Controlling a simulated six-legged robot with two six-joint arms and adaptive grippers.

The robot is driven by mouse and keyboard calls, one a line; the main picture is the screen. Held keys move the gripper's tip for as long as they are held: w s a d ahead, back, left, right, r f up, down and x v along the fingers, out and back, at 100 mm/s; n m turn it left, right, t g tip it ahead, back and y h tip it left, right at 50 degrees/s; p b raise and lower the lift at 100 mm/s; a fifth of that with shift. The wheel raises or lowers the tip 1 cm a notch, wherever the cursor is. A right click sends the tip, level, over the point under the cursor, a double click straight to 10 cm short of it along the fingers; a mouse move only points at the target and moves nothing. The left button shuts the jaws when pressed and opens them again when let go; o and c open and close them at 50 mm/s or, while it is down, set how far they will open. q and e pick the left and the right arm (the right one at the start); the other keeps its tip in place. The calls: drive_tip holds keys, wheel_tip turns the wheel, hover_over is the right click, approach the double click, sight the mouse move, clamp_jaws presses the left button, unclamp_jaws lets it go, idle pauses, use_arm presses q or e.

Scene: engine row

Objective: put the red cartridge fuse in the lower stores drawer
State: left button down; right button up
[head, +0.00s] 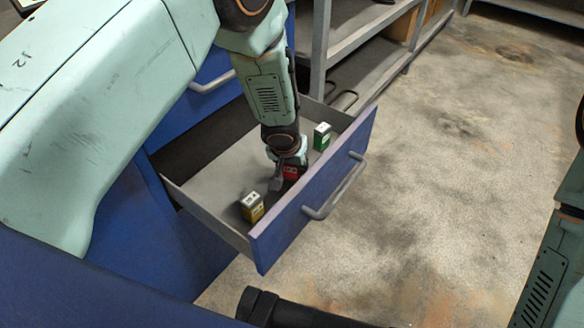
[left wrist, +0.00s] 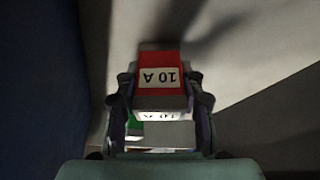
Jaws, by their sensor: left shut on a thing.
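The red cartridge fuse (head: 292,172) is between the fingers of my left gripper (head: 287,174), inside the open lower stores drawer (head: 215,172). In the left wrist view the red fuse (left wrist: 160,72) shows a white label reading "10 A", and the left gripper (left wrist: 160,105) is shut on it. I cannot tell whether the fuse touches the drawer floor. The drawer is pulled well out, its blue front and grey handle facing right.
A yellow fuse (head: 252,207) stands in the drawer's near corner, and a green fuse (head: 322,136) stands at its far side. Grey metal shelving (head: 360,40) rises behind the drawer. Bare concrete floor (head: 450,170) lies open to the right.

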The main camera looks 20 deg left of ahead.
use_arm(q)
drive_tip(key=shift+f, duration=0.2)
drive_tip(key=c, duration=0.8)
unclamp_jaws()
drive_tip(key=shift+r, duration=0.1)
drive_tip(key=shift+r, duration=0.15)
drive_tip(key=p+v, duration=0.5)
drive_tip(key=v, duration=0.7)
